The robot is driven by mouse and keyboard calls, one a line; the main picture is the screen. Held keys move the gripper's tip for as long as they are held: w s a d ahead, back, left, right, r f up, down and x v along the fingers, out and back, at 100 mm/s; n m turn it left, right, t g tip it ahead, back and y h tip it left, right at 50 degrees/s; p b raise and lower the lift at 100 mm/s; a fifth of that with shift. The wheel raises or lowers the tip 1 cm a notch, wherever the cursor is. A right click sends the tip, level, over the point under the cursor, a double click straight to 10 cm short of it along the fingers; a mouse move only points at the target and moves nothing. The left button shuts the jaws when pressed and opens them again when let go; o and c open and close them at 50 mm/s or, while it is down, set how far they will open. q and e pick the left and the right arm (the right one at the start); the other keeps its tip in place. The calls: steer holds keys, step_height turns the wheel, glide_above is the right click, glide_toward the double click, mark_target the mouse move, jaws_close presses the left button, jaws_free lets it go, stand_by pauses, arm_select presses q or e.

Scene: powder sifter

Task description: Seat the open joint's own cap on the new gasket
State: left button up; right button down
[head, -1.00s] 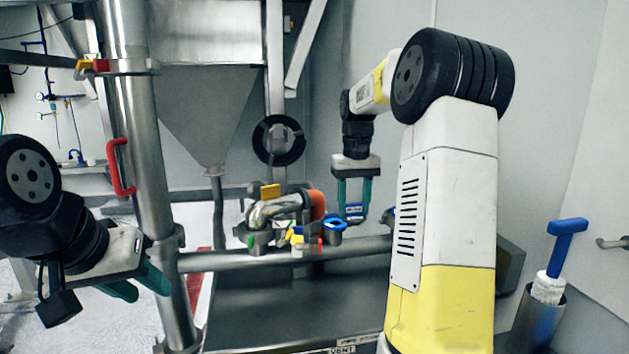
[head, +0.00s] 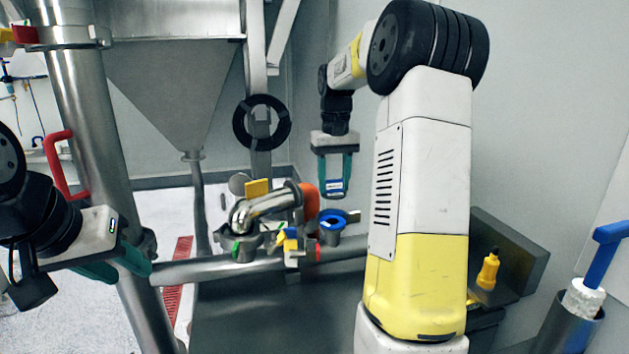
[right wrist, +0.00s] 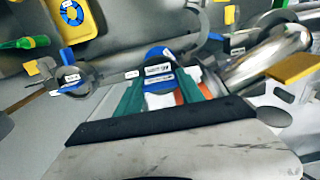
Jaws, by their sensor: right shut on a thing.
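The held cap also shows between the green fingers in the right wrist view (right wrist: 158,62). Below it in the head view is an open pipe joint with a blue gasket ring (head: 333,219); a clear gap separates them.
A curved steel elbow (head: 265,205) and a green-marked joint (head: 241,248) stand left of the open joint, with orange and yellow parts close by. A horizontal pipe (head: 215,268) runs beneath. A yellow bottle (head: 488,269) stands at right. A yellow tray (right wrist: 72,18) shows in the wrist view.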

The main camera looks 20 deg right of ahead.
mark_target(334, 192)
steer(key=shift+f, duration=2.85)
steer(key=shift+f, duration=1.15)
steer(key=c, duration=0.7)
jaws_free()
steer(key=shift+o, duration=0.2)
step_height(334, 192, up, 8)
steer(key=shift+f, duration=0.15)
